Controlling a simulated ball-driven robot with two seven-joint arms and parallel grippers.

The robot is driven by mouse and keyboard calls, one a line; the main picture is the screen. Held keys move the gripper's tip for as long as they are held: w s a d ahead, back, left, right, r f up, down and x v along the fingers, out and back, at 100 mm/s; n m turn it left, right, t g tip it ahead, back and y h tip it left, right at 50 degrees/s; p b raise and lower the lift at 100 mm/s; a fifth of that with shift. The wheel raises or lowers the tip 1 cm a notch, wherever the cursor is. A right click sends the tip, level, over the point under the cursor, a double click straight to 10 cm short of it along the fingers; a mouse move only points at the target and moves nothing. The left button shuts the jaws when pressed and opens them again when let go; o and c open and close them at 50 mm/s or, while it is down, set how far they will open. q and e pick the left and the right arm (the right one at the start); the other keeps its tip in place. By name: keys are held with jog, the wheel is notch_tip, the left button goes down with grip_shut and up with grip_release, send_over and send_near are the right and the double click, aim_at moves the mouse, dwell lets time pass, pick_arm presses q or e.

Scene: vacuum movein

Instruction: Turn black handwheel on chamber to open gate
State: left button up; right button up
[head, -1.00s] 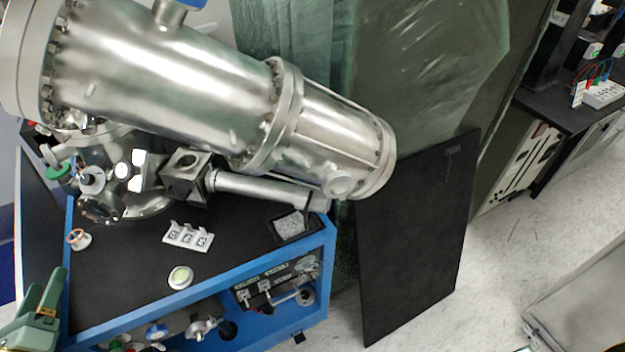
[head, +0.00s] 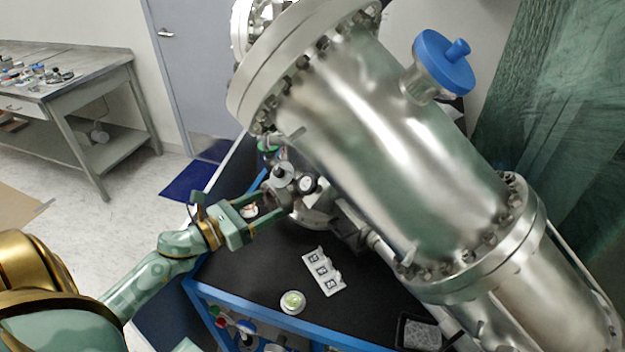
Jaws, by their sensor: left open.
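The large steel chamber (head: 385,140) slants across the head view from upper left to lower right. My left gripper (head: 272,203) is open, its two fingers apart and pointing right toward the small fittings at the chamber's lower left side. A dark round part (head: 278,197) is close to the fingertips; I cannot tell whether it is the black handwheel or a port, or whether the fingers touch it. A small grey fitting with a dark top (head: 280,174) and a round gauge (head: 307,184) are just above. My right gripper is not in view.
The chamber stands over a black-topped blue cart (head: 255,268). A white three-part holder (head: 323,271) and a round greenish dish (head: 292,302) lie on it. A blue handwheel (head: 443,62) caps an upper port.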

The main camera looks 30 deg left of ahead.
aim_at(305, 185)
pick_arm(q)
jog(key=x, duration=1.3)
jog(key=shift+w+f+p, duration=0.1)
jog(key=shift+w+p, duration=0.05)
jog(key=shift+p, duration=0.25)
jog(key=c, duration=1)
